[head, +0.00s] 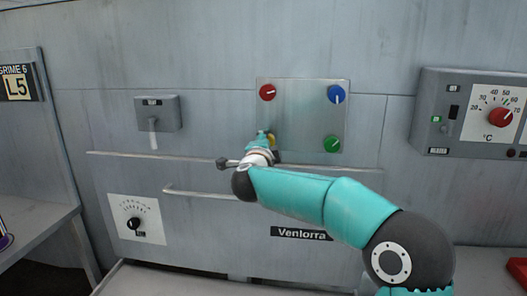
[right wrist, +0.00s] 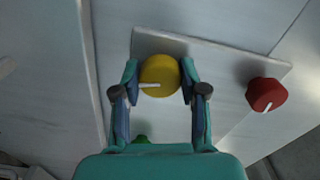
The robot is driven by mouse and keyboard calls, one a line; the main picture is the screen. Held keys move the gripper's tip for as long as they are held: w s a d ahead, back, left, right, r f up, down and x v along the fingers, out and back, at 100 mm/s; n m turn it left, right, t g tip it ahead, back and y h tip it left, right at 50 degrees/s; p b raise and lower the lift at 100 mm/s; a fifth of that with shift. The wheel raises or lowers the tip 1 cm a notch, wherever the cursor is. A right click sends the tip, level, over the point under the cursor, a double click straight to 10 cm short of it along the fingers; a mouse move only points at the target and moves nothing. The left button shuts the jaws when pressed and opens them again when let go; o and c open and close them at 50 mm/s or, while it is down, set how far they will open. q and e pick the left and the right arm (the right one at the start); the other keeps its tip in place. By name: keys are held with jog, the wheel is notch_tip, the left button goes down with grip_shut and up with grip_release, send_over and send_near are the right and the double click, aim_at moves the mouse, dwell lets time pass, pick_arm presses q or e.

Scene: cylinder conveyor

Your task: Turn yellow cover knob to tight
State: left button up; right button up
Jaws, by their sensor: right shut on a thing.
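The yellow cover knob (right wrist: 161,70) is round with a white pointer mark, which points left in the right wrist view. My right gripper (right wrist: 160,78) has one finger on each side of this knob and is shut on it. In the head view the right gripper (head: 266,138) is at the lower left of the cover panel (head: 300,112), and only a sliver of the yellow knob (head: 272,139) shows behind it. My left gripper is in neither view.
A red knob (head: 267,92), a blue knob (head: 335,94) and a green knob (head: 332,144) sit on the same panel. A switch box (head: 158,113) is to the left, and a temperature box (head: 474,112) is to the right. A long rail handle (head: 200,193) runs below.

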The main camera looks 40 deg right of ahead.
jog(key=shift+s+d+r+m+b, duration=0.15)
jog(key=shift+m+b, duration=0.15)
jog(key=shift+m, duration=0.4)
jog(key=o, duration=1.2)
jog(key=shift+d+f, duration=0.1)
jog(key=shift+f, duration=0.1)
jog(key=shift+c, duration=0.2)
jog(key=shift+a, duration=0.2)
jog(key=v, duration=1.1)
jog(key=shift+a, duration=0.35)
